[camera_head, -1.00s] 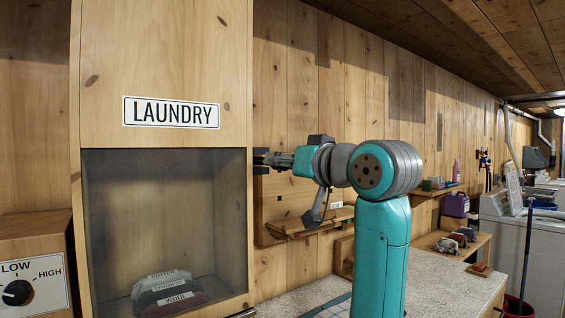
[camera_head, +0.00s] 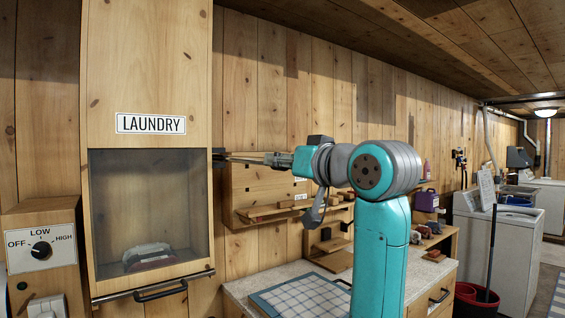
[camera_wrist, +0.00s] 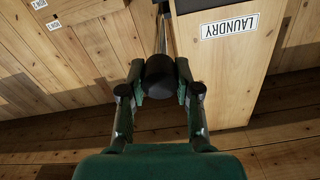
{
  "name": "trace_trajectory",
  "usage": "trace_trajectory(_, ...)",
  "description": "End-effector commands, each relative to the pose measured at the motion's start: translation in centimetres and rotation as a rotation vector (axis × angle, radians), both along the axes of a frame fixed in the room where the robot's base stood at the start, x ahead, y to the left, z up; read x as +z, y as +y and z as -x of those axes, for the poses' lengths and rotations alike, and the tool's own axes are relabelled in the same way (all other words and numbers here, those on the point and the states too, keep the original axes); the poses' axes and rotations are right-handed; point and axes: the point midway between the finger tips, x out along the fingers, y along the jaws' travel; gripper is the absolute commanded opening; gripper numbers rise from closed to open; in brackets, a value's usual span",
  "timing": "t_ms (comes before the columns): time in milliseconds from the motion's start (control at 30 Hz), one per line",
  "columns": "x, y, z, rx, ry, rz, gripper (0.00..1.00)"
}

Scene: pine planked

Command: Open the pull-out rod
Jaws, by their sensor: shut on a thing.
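The pull-out rod (camera_head: 243,160) sticks out from the right side of the laundry cabinet (camera_head: 148,60), near a dark mount (camera_head: 218,157). My gripper (camera_head: 268,159) is at the rod's outer end, right of the cabinet and apart from it. In the wrist view, a round black knob (camera_wrist: 160,75) sits between the two fingers of my gripper (camera_wrist: 161,88), which are shut on it. A thin metal length of the rod (camera_wrist: 163,35) runs from the knob beside the cabinet (camera_wrist: 232,60). My arm hides part of the wall behind.
A counter with a checked cloth (camera_head: 300,298) lies below my arm. Wooden shelves (camera_head: 270,212) are on the wall behind the gripper. A dial box (camera_head: 42,248) stands at the left. A washer (camera_head: 490,245) and red bucket (camera_head: 475,300) are at the right.

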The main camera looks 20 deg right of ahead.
Motion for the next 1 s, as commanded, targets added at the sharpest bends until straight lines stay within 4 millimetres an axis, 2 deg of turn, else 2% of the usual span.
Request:
trace_trajectory(300, 0.0, 0.0, 0.0, 0.001, 0.0, 0.0, 0.0)
trace_trajectory(333, 0.0, 0.0, 0.0, 0.001, 0.0, 0.0, 0.34)
trace_trajectory(400, 0.0, 0.0, 0.0, 0.001, 0.0, 0.0, 0.52)
trace_trajectory(433, 0.0, 0.0, 0.0, 0.001, 0.0, 0.0, 0.58)
trace_trajectory(767, 0.0, 0.0, 0.1, 0.0, -0.001, 0.0, 0.58)
trace_trajectory(867, 0.0, -0.3, 0.8, 0.0, -0.001, 0.0, 0.58)
trace_trajectory(1000, 0.0, -1.0, 2.8, -0.002, -0.003, 0.001, 0.58)
